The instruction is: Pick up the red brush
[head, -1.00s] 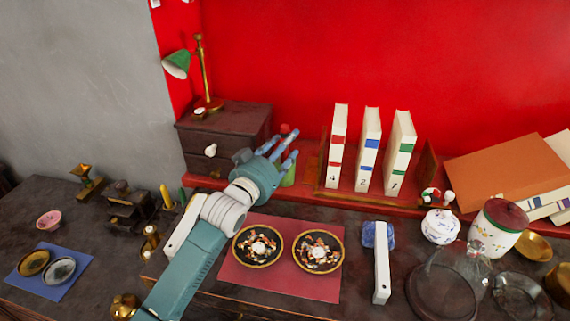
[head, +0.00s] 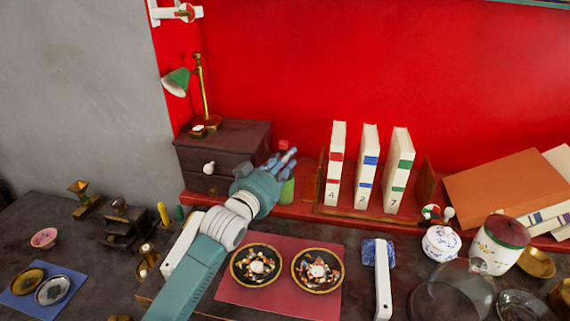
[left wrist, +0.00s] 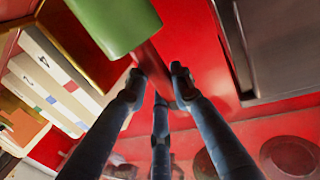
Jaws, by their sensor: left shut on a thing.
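The red brush (head: 283,146) shows in the head view as a small red end just above my left fingertips. In the left wrist view its dark red shaft (left wrist: 152,60) runs from the green cup into my fingers. The green cup (head: 287,190) stands on the red shelf beside the drawer box; it also shows at the top of the left wrist view (left wrist: 115,20). My left gripper (head: 284,160) is shut on the brush, above the cup. My fingers hide part of the brush in the head view. My right gripper is not in view.
A dark drawer box (head: 222,150) with a brass lamp (head: 205,95) stands close on the left. White numbered books (head: 367,168) stand to the right. Two dark plates (head: 318,271) lie on a red mat (head: 285,298) in front. A white jar (head: 498,245) stands farther right.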

